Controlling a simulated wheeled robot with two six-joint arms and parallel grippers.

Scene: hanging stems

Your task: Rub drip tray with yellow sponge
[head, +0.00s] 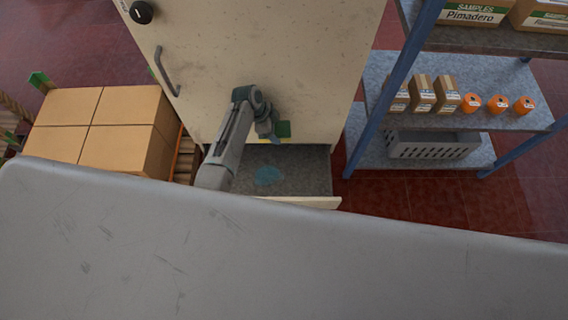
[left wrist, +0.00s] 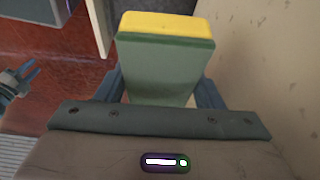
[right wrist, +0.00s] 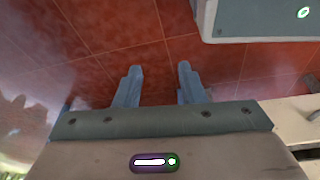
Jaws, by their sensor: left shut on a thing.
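The drip tray (head: 310,178) is a grey pull-out tray with a cream front edge at the foot of a cream cabinet. A blue wet patch (head: 267,176) lies on it. My left gripper (head: 270,130) is above the back of the tray, close to the cabinet front. It is shut on the yellow sponge (left wrist: 165,24), a block with a yellow layer and a green body, which also shows partly behind the gripper in the head view (head: 284,129). The sponge appears clear of the tray. My right gripper (right wrist: 158,75) is open and empty over red floor tiles, outside the head view.
The cabinet (head: 310,60) rises behind the tray. Cardboard boxes (head: 100,125) stand on a pallet at left. A blue-post shelf (head: 465,115) with cartons, orange items and a grey crate (head: 430,146) stands at right. Tiled floor between tray and shelf is free.

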